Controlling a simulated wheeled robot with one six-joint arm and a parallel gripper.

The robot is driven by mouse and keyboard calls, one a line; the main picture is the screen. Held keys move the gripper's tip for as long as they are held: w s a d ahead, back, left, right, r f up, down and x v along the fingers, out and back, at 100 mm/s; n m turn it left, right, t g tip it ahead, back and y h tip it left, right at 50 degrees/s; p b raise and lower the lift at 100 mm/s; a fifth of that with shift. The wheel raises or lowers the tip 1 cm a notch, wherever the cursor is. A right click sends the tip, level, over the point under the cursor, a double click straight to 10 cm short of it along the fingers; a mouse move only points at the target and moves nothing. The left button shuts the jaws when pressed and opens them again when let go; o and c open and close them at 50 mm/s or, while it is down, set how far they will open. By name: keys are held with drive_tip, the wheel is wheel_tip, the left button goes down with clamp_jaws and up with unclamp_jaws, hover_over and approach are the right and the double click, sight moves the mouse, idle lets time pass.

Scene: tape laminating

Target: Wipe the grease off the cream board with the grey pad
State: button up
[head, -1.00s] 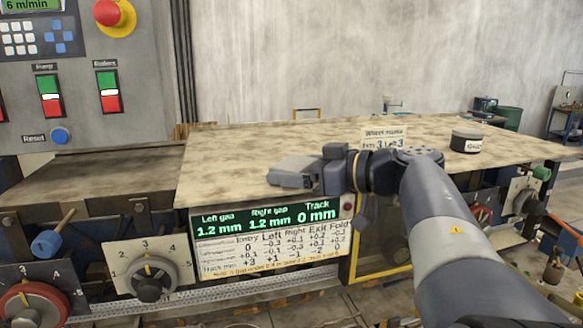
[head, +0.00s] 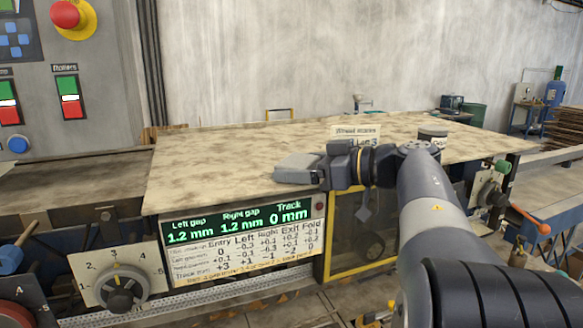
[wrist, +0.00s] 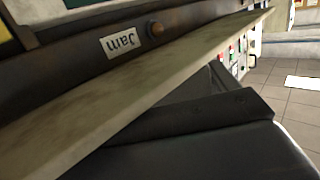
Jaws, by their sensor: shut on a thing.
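The cream board (head: 222,262) is the printed panel under the green-lit readout on the machine's front. It carries rows of numbers and has dull, blurred lines; I cannot clearly tell grease from print. My gripper (head: 314,168) is over the front edge of the mottled worktop, above and to the right of the board, and not touching it. It is shut on a light grey block (head: 294,167), which appears to be the grey pad. In the wrist view a large dark grey shape fills the bottom, and the board cannot be made out.
The mottled worktop (head: 215,155) juts out above the board. A "Wheel marks" card (head: 355,132) and a dark round tin (head: 432,135) stand on it. A numbered knob (head: 122,290) is left of the board, a yellow-framed opening (head: 358,235) right of it.

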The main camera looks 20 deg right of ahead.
sight(261, 181)
drive_tip(key=shift+a+r, duration=0.1)
drive_tip(key=shift+a, duration=3.65)
drive_tip(key=shift+r, duration=2.9)
drive_tip(key=shift+r, duration=1.45)
